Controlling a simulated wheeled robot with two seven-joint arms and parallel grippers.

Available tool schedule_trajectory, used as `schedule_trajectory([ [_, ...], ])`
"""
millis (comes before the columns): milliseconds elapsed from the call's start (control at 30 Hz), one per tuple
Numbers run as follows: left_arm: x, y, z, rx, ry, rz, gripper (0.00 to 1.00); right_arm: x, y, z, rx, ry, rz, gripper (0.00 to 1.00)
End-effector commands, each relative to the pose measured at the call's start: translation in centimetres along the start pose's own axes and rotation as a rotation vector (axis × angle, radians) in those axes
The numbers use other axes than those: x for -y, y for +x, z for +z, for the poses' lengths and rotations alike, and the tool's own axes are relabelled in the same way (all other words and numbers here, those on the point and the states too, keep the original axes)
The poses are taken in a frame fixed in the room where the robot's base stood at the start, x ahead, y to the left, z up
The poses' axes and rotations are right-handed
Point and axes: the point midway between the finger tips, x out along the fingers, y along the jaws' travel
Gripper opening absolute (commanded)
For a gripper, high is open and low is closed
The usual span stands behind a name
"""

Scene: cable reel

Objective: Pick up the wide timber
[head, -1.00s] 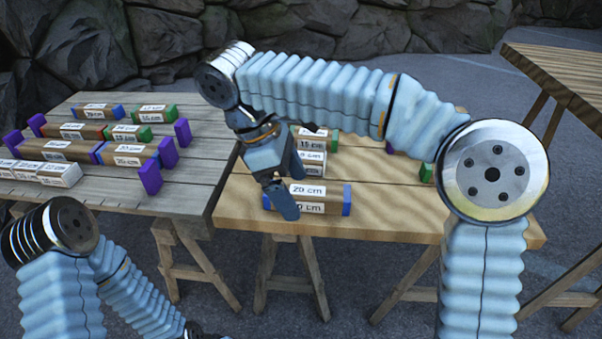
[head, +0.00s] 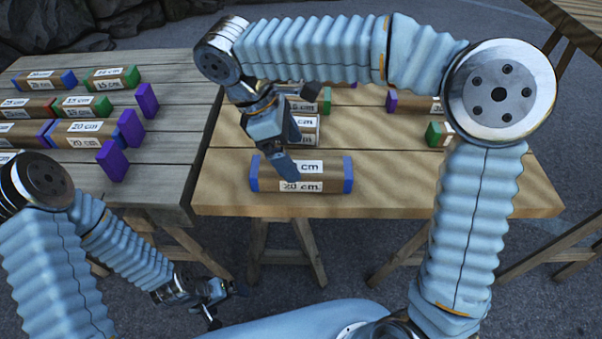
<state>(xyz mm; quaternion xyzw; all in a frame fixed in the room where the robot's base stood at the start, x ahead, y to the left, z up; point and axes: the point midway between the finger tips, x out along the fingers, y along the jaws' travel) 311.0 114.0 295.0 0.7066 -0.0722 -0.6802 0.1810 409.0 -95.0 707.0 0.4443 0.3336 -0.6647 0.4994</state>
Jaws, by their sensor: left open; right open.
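A brown timber with blue ends and white "20 cm" labels (head: 325,185) lies near the front edge of the light wooden table (head: 420,196). None of the labels says which timber is the wide one. My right gripper (head: 288,160) points down over this timber's left half, open, with one finger in front of its upper label. I cannot tell whether the finger touches it. My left gripper (head: 228,303) is open and empty, low in front of the tables.
Behind the blue-ended timber are white labelled blocks (head: 304,130), partly hidden by my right arm. A green-ended piece (head: 435,134) and a purple-ended one (head: 392,101) lie further right. The left table (head: 165,180) holds several timbers with coloured ends.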

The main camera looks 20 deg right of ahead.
Motion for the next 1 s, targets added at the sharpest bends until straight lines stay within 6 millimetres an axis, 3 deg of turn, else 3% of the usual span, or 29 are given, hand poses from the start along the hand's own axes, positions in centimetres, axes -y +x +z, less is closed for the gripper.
schedule_trajectory([
  [300, 0.5, 0.6, -0.1, -0.004, -0.003, -0.003, 0.98, 0.4, 4.5, 0.1, 0.001, 0.001, -0.002, 0.94],
  [633, 0.5, 0.6, -0.2, -0.005, -0.003, -0.004, 0.98, 0.4, 5.2, 0.1, 0.0, 0.0, 0.0, 0.92],
  [1000, 0.5, 0.6, -0.2, -0.005, -0.003, -0.003, 0.98, 0.4, 5.2, 0.1, 0.0, 0.0, 0.0, 0.35],
])
